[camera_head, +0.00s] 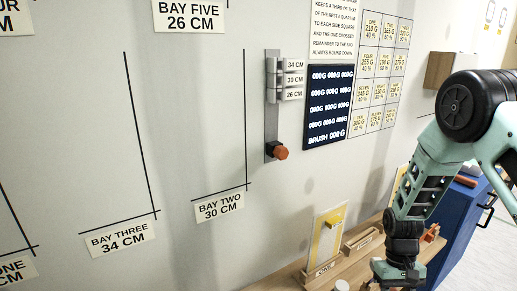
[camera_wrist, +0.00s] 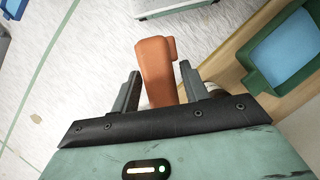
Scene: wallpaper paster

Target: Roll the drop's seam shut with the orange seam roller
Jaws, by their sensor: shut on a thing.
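My gripper (camera_wrist: 160,72) is shut on the orange seam roller (camera_wrist: 155,60), whose blocky orange body shows between the two fingers in the wrist view. A small pale part is partly hidden behind the right finger. In the head view my gripper (camera_head: 398,272) is low at the bottom right, above the bench and apart from the wall. The pale wall (camera_head: 190,110) has faint vertical bands and black corner lines over the BAY TWO (camera_head: 219,207) and BAY THREE (camera_head: 120,238) labels. I cannot make out which edge is the drop's seam.
A wooden bench (camera_head: 290,284) runs along the wall's foot with an upright yellow-and-white board (camera_head: 326,237). A blue cabinet (camera_head: 452,222) stands right. A wall rail (camera_head: 271,105) carries an orange knob (camera_head: 281,153), beside a dark display (camera_head: 328,105). A green-rimmed blue tray (camera_wrist: 285,50) lies right in the wrist view.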

